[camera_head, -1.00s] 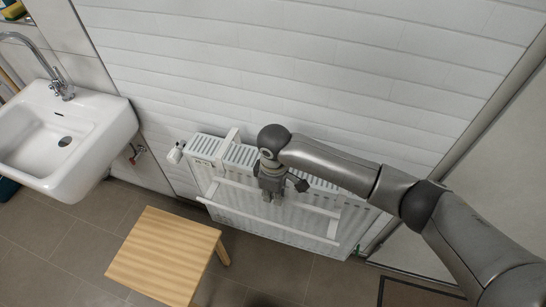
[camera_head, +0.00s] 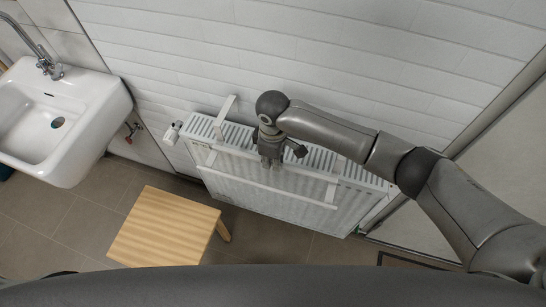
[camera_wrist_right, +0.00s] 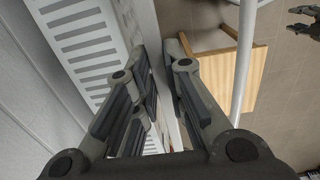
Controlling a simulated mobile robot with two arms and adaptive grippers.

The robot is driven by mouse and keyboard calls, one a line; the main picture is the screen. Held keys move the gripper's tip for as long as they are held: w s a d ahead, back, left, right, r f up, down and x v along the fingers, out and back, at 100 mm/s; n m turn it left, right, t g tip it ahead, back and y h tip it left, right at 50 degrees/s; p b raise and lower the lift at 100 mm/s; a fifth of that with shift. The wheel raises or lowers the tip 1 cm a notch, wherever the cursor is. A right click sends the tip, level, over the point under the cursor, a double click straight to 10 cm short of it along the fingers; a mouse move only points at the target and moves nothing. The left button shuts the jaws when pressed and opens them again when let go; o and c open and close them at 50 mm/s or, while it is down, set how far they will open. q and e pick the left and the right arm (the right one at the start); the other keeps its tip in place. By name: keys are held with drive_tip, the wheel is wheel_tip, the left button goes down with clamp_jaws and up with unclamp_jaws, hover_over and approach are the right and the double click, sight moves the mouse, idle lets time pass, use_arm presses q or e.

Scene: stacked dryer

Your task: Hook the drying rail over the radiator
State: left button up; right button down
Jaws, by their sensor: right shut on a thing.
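The drying rail (camera_head: 262,184) is a white frame with a long lower bar, an upper bar and bracket arms. It is in front of the white radiator (camera_head: 342,210). Its left hook (camera_head: 226,112) sticks up above the radiator's slotted top; whether it reaches behind is unclear. My right gripper (camera_head: 270,162) is shut on the rail's upper bar, just in front of the radiator's top edge. In the right wrist view the bar (camera_wrist_right: 169,85) runs between the fingers, beside the radiator top (camera_wrist_right: 80,45). My left gripper (camera_wrist_right: 301,20) shows there at the upper right, fingers apart and empty.
A wooden stool (camera_head: 165,229) stands on the floor in front of the radiator's left end. A white sink (camera_head: 60,118) is on the wall at left. A valve (camera_head: 172,132) juts from the radiator's left end. The wall (camera_head: 300,50) is close behind.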

drive_tip(key=shift+f, duration=0.75)
drive_tip(key=shift+f+b, duration=0.5)
drive_tip(key=shift+f, duration=0.15)
use_arm(q)
wheel_tip(320, 180, down, 7)
drive_tip(key=b, duration=0.5)
drive_tip(key=shift+w, duration=0.35)
use_arm(e)
wheel_tip(320, 180, down, 9)
drive_tip(key=shift+f, duration=0.15)
use_arm(q)
drive_tip(key=shift+r, duration=0.1)
use_arm(e)
drive_tip(key=c, duration=1.4)
unclamp_jaws()
